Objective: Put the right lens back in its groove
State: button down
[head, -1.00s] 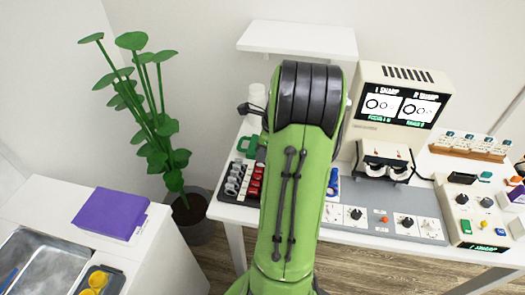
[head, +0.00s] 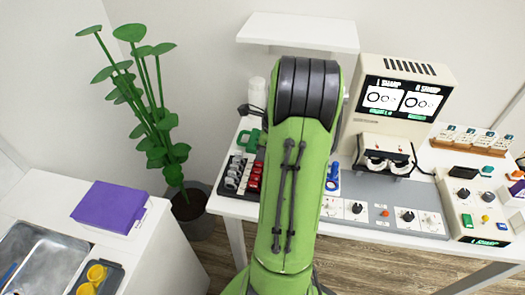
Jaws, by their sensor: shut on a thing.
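A lens rack (head: 226,190) with rows of grey-white and red-tabbed lenses stands at the left of the white table, partly behind my green arm. A viewer (head: 372,143) with two round eyepieces stands below a beige screen unit (head: 434,72). Its screen shows two panels with rings, and their headings seem to read "SHARP". My arm reaches up the middle of the picture and hides the table behind it. My gripper is hidden behind the arm, and so is anything in it. I cannot tell which lens is the right one or pick out its groove.
A grey panel with knobs (head: 379,213) lies in front of the viewer. A blue item (head: 333,175) is right of my arm. A wooden rack (head: 465,150) and a control box (head: 473,212) stand at right. A white shelf (head: 300,30) overhangs. A potted plant (head: 165,130) is left.

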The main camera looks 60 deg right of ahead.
jog(key=c, duration=1.2)
grip_release()
jog(key=shift+o, duration=0.2)
jog(key=p+v, duration=0.6)
jog(key=v, duration=1)
jog(key=shift+p, duration=0.4)
jog(key=shift+a+f, duration=0.1)
